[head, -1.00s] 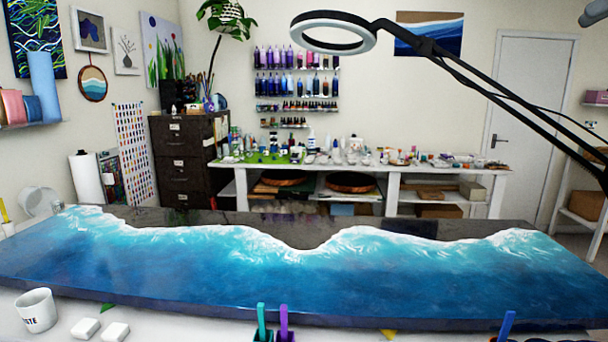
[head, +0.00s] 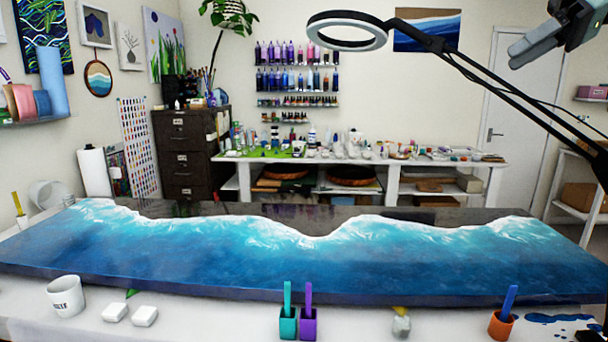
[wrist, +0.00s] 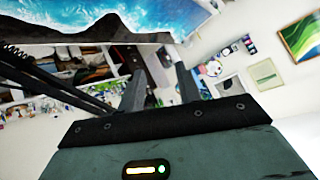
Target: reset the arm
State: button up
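My gripper (head: 530,45) shows at the upper right of the head view, grey-green with grey fingers, high above the right side of the table and beside the lamp's arm. In the wrist view my gripper (wrist: 160,75) has its two dark fingers apart, with nothing between them. The wrist view is tilted and takes in the blue-and-white resin slab (wrist: 150,20), shelves and wall pictures.
The long resin wave slab (head: 300,262) fills the table. In front stand a white cup (head: 66,296), two white blocks (head: 130,314), teal and purple cups (head: 298,324) and an orange cup (head: 501,325). A ring lamp (head: 347,32) overhangs the slab.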

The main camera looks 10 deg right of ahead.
jog(key=a+f+m+g+h, duration=0.2)
jog(key=a+f+g, duration=0.4)
jog(key=a+f, duration=1.5)
jog(key=s+a+f+n+h, duration=0.2)
jog(key=s+a+f, duration=0.3)
jog(key=s+f, duration=0.4)
jog(key=s+a+f+n+h, duration=0.1)
jog(key=s+a+f+h, duration=0.2)
jog(key=s+f, duration=0.6)
jog(key=shift+s+a+f+n+g+h, duration=0.15)
jog(key=shift+s+a+n+g+h, duration=0.2)
jog(key=shift+s+a, duration=0.9)
jog(key=shift+w, duration=0.1)
